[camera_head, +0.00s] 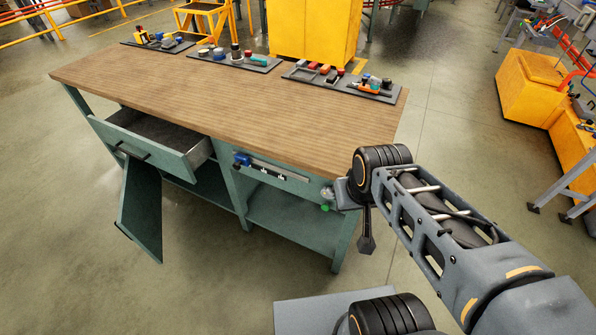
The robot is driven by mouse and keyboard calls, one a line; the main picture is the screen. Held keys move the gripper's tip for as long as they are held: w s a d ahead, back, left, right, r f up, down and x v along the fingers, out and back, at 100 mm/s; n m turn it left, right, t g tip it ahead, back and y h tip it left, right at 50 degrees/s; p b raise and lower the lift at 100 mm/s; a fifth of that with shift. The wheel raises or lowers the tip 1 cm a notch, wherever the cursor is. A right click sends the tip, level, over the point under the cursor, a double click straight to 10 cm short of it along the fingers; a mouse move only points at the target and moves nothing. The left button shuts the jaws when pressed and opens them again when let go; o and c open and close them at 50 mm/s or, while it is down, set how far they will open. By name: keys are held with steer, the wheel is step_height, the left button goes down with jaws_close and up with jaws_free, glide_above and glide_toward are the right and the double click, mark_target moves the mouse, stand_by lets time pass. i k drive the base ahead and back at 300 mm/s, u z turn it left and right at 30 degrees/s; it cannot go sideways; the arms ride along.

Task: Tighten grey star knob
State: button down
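No grey star knob can be made out for certain. A small greyish round part (327,193) shows at the right end of the workbench front, above a small green part (325,208); it may be the knob, but it is too small to tell its shape. My gripper (341,195) is right beside it, at the bench's front right corner, partly hidden by my wrist. I cannot tell whether the fingers touch it, or whether they are open or shut.
The wooden-topped green workbench (230,100) has an open drawer (155,135) and a hanging open door (140,210) at left. A blue fixture (242,159) sits on its front panel. Tool trays (345,84) line the back edge. The floor in front is clear.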

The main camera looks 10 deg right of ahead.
mark_target(327, 192)
steer(key=u, duration=0.7)
steer(key=k, duration=1)
steer(key=u, duration=0.7)
steer(key=i, duration=0.35)
